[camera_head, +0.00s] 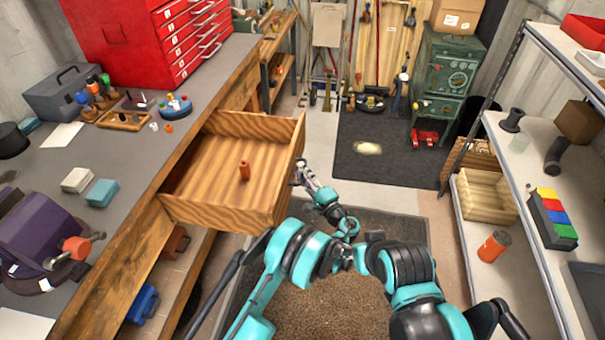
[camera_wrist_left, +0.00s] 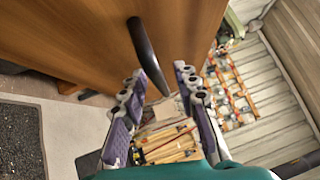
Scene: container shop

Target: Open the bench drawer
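The wooden bench drawer (camera_head: 228,218) is pulled well out from under the grey bench top (camera_head: 130,165). A small orange cylinder (camera_head: 244,171) stands inside it. My left gripper (camera_head: 301,174) is at the outer side of the drawer front. In the left wrist view, the black bar handle (camera_wrist_left: 147,55) on the wooden drawer front (camera_wrist_left: 75,40) reaches between the two fingers of my left gripper (camera_wrist_left: 162,82). The fingers are apart, with gaps beside the handle. My right gripper does not show.
A purple vise (camera_head: 40,235) and a red tool chest (camera_head: 140,40) are on the bench. A shelf unit (camera_head: 540,170) with bins stands at the right. The floor between holds a dark mat (camera_head: 385,150) and otherwise looks mostly clear near the drawer.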

